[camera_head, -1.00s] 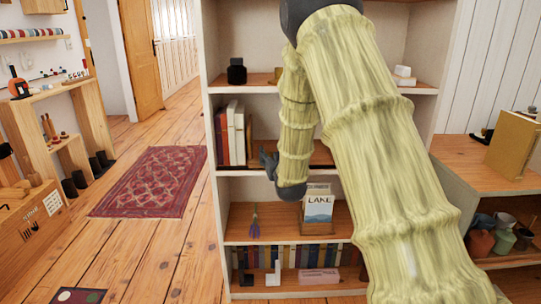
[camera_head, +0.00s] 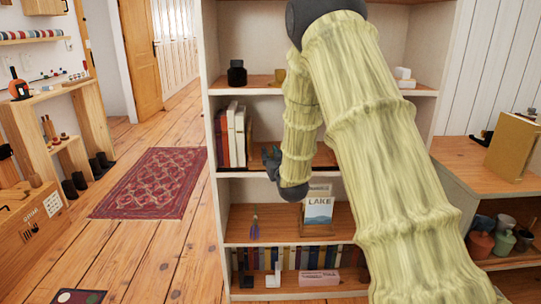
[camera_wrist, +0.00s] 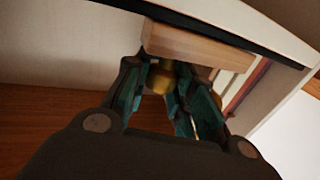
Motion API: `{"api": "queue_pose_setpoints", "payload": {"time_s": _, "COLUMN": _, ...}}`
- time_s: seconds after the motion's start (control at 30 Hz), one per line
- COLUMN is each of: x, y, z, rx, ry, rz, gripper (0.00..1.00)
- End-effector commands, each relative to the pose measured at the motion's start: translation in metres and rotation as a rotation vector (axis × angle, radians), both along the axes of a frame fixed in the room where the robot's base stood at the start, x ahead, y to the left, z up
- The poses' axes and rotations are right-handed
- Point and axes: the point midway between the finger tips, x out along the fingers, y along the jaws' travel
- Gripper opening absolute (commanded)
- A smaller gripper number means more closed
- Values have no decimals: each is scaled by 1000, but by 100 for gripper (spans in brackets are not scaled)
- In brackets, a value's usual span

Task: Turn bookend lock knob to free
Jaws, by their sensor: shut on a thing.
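The brass lock knob (camera_wrist: 163,79) shows in the wrist view, under the edge of a pale wooden bookend block (camera_wrist: 196,46). My gripper (camera_wrist: 166,88) has its fingers on either side of the knob and is shut on it. The knob's setting cannot be read. In the head view, my gripper (camera_head: 270,158) is at the middle shelf of the bookcase, just right of the wooden bookend (camera_head: 249,138). The knob is not distinguishable there.
Red and white books (camera_head: 232,138) stand left of the bookend. The bookcase (camera_head: 211,150) encloses the gripper with a shelf above and below. A Lake book (camera_head: 319,210) and a purple item (camera_head: 255,228) stand on the shelf below.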

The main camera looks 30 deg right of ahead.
Motion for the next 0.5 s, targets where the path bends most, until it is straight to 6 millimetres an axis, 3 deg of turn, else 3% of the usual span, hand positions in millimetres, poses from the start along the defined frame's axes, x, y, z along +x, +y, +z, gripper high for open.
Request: {"api": "queue_pose_setpoints", "payload": {"time_s": 0.5, "x": 0, "y": 0, "z": 1, "rx": 0, "ry": -1, "rz": 102, "gripper": 1}}
